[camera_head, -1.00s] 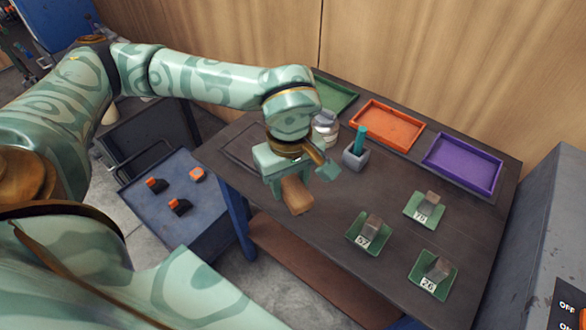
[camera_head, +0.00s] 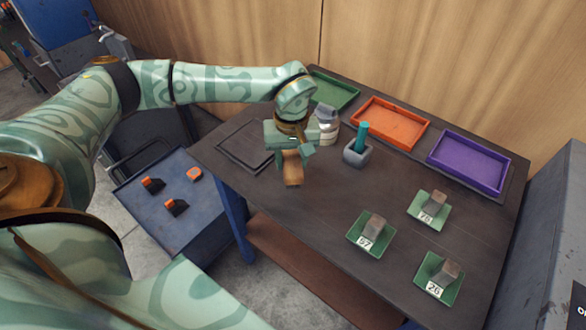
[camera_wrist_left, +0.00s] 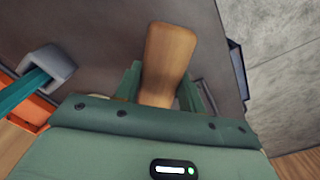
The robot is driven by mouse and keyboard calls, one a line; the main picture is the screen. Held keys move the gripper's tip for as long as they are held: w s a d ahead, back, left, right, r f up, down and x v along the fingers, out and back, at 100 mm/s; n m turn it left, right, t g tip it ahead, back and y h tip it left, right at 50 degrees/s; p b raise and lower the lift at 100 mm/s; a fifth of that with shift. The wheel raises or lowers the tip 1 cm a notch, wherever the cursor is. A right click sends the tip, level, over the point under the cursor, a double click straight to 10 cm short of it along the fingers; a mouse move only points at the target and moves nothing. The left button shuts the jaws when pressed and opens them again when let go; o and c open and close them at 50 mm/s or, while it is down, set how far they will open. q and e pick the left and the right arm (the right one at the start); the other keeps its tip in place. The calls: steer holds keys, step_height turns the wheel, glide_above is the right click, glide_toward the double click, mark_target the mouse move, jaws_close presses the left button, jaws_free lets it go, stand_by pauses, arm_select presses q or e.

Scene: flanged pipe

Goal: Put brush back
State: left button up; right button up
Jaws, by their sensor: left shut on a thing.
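My left gripper (camera_head: 291,157) is shut on the brush (camera_head: 292,172), above the left part of the dark table. The brush's wooden part hangs below the fingers. In the left wrist view the brush (camera_wrist_left: 168,55) shows as a tan wooden piece between the two green fingers (camera_wrist_left: 160,92). Any bristles are hidden. A grey holder (camera_head: 356,156) with a teal stick (camera_head: 362,136) in it stands to the right of the gripper. The holder also shows at the left of the left wrist view (camera_wrist_left: 50,65). My right gripper is not in view.
Green (camera_head: 334,102), orange (camera_head: 424,140) and purple (camera_head: 500,183) trays line the table's back. A pale jar (camera_head: 327,134) stands close behind the gripper. Small green dishes (camera_head: 360,243) with grey blocks sit at right. A dark square outline (camera_head: 226,150) lies at left. The table's middle is clear.

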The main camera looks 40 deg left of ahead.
mark_target(292, 168)
arm_select(q)
steer(key=shift+w+a+f, duration=0.1)
steer(key=shift+w+f, duration=0.05)
steer(key=shift+f, duration=0.2)
step_height(292, 168, down, 4)
steer(key=shift+w+a+r+b, duration=0.15)
steer(key=shift+r+b, duration=0.1)
steer(key=shift+b, duration=0.5)
steer(key=shift+r, duration=0.1)
steer(key=o, duration=0.9)
step_height(292, 168, up, 12)
steer(key=p, duration=0.3)
